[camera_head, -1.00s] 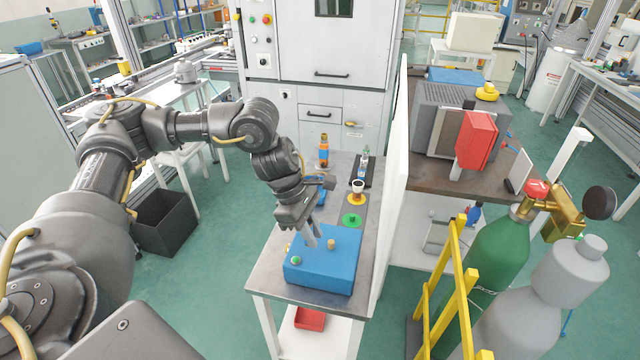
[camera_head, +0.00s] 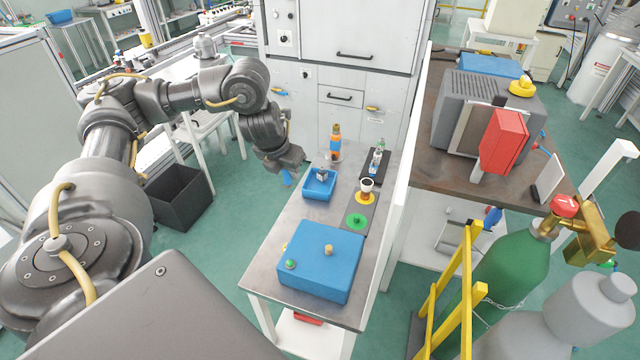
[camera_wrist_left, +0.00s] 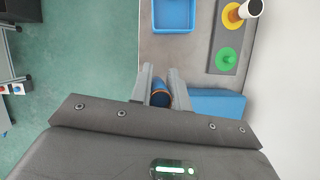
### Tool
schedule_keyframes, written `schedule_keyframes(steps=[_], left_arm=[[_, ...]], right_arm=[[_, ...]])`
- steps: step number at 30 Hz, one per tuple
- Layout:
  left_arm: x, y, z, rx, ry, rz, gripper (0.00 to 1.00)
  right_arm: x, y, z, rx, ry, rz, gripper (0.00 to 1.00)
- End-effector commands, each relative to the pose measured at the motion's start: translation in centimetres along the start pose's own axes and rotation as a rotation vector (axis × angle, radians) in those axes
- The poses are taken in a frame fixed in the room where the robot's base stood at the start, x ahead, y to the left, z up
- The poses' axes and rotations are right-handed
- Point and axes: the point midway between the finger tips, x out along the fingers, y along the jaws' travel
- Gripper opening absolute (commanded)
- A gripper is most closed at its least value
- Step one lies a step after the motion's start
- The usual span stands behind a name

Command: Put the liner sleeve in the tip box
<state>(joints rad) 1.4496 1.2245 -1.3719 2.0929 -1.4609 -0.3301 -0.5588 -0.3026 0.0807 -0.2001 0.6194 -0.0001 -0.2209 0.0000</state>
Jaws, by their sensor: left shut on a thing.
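A bit of blue shows under the gripper in the head view. The tip box, a small open blue tray (camera_head: 311,195), stands on the table to the right of the gripper, apart from it. A small grey part shows at it. My right gripper is not in view.
A larger blue block (camera_head: 315,270) with a green knob and a tan peg is at the table's front. A strip with a green disc (camera_head: 356,221) and a white cup on a yellow disc (camera_head: 366,190) lies right of the tray. A white partition bounds the table's right side.

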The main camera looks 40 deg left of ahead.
Motion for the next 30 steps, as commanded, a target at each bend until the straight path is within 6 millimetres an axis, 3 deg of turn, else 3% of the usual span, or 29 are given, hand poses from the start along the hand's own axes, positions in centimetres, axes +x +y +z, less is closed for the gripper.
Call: schedule_keyframes(steps=[1,8,12,15,25,30], left_arm=[[1.4,-0.3,0.6,-0.002,0.004,-0.001,0.00],[6.2,-1.2,5.1,-0.004,0.006,-0.002,0.00],[9.7,-1.5,6.0,-0.002,0.006,-0.003,0.00],[11.3,-1.6,6.7,-0.001,0.005,-0.002,0.00],[12.7,-1.7,7.4,0.002,0.000,-0.001,0.00],[14.8,-1.8,6.8,0.001,0.006,-0.003,0.00]], right_arm=[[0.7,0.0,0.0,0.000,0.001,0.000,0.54],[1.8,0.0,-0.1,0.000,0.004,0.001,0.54],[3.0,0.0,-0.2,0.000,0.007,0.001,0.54],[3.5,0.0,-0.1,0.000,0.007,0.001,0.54],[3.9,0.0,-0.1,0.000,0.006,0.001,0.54],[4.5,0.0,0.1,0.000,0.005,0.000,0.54]])
